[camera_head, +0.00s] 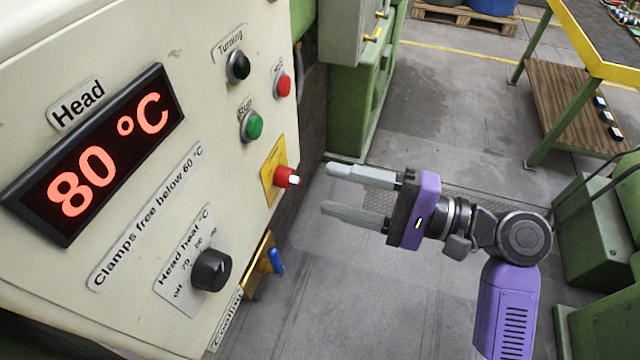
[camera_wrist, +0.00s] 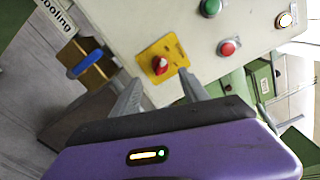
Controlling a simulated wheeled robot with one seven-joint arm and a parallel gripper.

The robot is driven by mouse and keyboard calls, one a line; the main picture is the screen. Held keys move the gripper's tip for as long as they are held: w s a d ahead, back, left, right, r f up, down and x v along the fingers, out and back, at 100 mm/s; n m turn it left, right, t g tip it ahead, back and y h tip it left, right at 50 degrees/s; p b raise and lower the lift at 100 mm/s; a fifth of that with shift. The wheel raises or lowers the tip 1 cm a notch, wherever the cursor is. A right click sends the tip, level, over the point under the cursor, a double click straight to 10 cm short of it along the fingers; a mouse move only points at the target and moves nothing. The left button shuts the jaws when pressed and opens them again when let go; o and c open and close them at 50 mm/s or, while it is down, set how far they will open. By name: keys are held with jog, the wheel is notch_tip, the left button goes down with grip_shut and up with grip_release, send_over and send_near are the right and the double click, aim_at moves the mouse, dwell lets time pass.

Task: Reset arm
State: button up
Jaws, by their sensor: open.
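My arm is raised in front of the control panel (camera_head: 130,190) in the head view. My gripper (camera_head: 335,190) is open and empty, with its two grey fingers pointing left at the panel. A red switch with a white tip (camera_head: 287,177) on a yellow plate (camera_head: 270,172) is just left of the fingertips, apart from them. In the wrist view the gripper (camera_wrist: 158,85) shows from behind. The red switch (camera_wrist: 160,66) appears between and beyond the fingers there.
The panel has a display (camera_head: 95,150) reading 80 °C, a black heat knob (camera_head: 211,270), a green button (camera_head: 251,126), a red button (camera_head: 282,84) and a blue-handled cooling valve (camera_head: 276,261). A wooden-shelved table (camera_head: 575,105) stands at right. Open floor (camera_head: 450,120) lies behind.

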jog(key=shift+s+d, duration=0.1)
jog(key=shift+d, duration=0.15)
dwell(0.3)
